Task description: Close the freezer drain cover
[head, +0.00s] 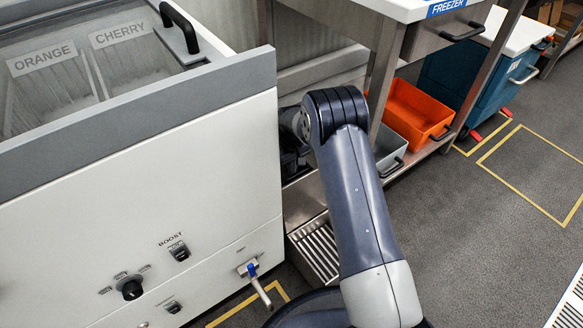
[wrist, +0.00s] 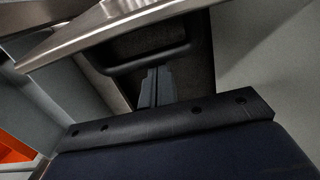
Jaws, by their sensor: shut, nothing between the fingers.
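The freezer (head: 150,190) is the white cabinet with a grey rim at the left of the head view. I cannot make out its drain cover for certain. In the wrist view a dark bar-shaped handle (wrist: 130,62) crosses in front of a dark panel (wrist: 200,75); whether this belongs to the drain cover I cannot tell. My gripper (wrist: 155,73) is shut and empty, its tips close to the bar; contact is unclear. In the head view the gripper is hidden behind my arm, in the gap at the freezer's right side.
A steel edge (wrist: 110,32) slants close above the fingers in the wrist view. A drain tap with a blue part (head: 249,268) sticks out low on the freezer. A floor grate (head: 318,248), a grey bin (head: 388,152) and an orange bin (head: 415,110) are near my arm. Open floor lies right.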

